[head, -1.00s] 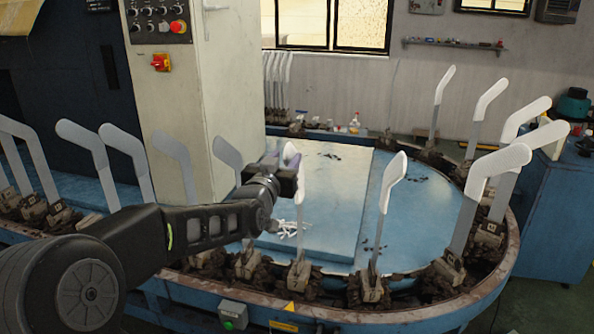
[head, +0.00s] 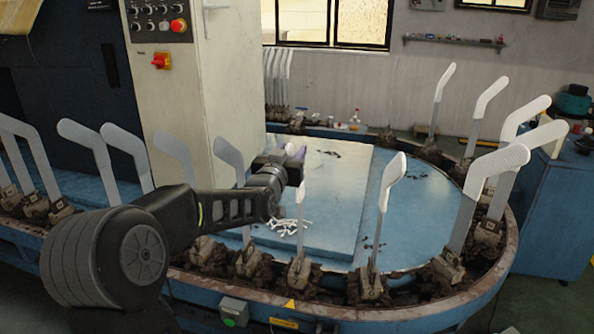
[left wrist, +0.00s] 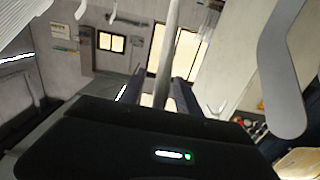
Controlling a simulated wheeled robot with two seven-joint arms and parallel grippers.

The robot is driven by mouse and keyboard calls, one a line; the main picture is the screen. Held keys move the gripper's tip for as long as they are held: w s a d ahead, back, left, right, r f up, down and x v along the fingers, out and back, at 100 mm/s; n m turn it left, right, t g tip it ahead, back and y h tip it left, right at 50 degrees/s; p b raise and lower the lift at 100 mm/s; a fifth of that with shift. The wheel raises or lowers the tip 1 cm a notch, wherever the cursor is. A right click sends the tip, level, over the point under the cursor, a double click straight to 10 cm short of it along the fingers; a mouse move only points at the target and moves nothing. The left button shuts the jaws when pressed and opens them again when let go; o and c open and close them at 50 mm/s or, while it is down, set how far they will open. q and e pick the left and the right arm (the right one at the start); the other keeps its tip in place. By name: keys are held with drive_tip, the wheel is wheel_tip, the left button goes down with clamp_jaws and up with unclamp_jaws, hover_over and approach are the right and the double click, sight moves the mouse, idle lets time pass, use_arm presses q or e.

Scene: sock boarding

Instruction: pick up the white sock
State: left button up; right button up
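Several upright foot-shaped forms stand around the blue table (head: 420,215), and some have white socks over their upper parts, such as the sock on the form at right of centre (head: 394,170). My left gripper (head: 297,160) is at the top of a nearer form (head: 300,205), whose upper end it hides. In the left wrist view the left gripper (left wrist: 155,92) has its fingers apart, with a pale upright form (left wrist: 165,60) showing between them. Contact cannot be told. My right gripper is not in view.
The table's rusty rim carries several brown form holders (head: 300,272). A beige control cabinet (head: 180,90) with a red button stands behind at left. More white-topped forms (head: 497,165) stand close together at the right. A grey form (left wrist: 282,80) is near in the left wrist view.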

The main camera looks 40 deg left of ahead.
use_arm(q)
clamp_jaws()
idle(0.5)
wheel_tip(320, 180, up, 10)
drive_tip(key=shift+r, duration=0.1)
idle(0.5)
idle(0.5)
